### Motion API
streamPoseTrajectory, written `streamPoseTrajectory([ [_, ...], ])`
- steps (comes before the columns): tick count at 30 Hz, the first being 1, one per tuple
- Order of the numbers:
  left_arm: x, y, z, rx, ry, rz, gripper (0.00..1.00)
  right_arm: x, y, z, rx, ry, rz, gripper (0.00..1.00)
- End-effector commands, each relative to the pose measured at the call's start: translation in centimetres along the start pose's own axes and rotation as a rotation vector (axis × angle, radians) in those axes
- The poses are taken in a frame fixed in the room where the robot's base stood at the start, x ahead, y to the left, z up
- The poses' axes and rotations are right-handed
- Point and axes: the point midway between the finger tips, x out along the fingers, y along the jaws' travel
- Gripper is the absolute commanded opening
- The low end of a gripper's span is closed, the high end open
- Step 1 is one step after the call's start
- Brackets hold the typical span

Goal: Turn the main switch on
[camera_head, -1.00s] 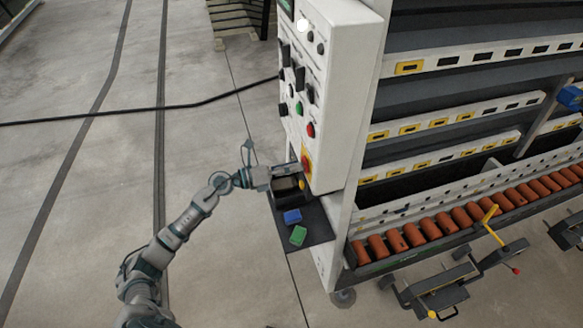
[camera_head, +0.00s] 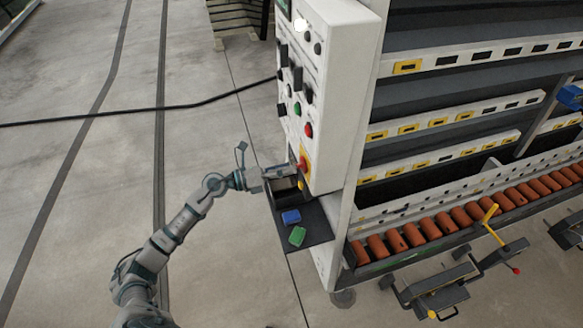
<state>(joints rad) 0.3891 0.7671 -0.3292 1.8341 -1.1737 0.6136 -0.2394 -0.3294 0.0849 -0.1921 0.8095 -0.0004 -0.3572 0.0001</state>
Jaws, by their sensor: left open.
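The main switch (camera_head: 304,164), a red knob on a yellow plate, sits low on the front of the white control panel (camera_head: 342,95). Its exact turn position is too small to tell. My left gripper (camera_head: 256,166) is open and empty, just left of the panel's lower end. My right gripper is not in view.
Several black switches and a green button (camera_head: 297,108) line the panel above. A dark shelf (camera_head: 318,223) below holds a dark bin (camera_head: 284,196), a blue block (camera_head: 291,217) and a green block (camera_head: 298,236). Orange rollers (camera_head: 430,229) run right. Open floor lies left.

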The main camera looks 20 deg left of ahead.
Motion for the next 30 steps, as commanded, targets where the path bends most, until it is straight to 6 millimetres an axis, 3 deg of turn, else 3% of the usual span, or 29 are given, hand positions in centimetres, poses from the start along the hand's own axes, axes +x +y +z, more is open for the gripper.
streamPoseTrajectory([
  [9, -7.0, 0.3, -0.2, -0.003, 0.004, 0.004, 0.79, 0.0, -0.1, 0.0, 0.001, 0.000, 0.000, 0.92],
  [13, -9.0, 0.3, -0.2, -0.004, 0.004, 0.003, 0.79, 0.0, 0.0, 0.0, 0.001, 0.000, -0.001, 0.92],
  [18, -10.2, 0.2, -0.2, -0.002, 0.005, 0.001, 0.79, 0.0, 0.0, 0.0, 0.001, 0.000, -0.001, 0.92],
  [30, -10.4, 0.2, -0.1, -0.001, 0.004, 0.000, 0.79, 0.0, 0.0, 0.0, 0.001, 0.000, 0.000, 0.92],
])
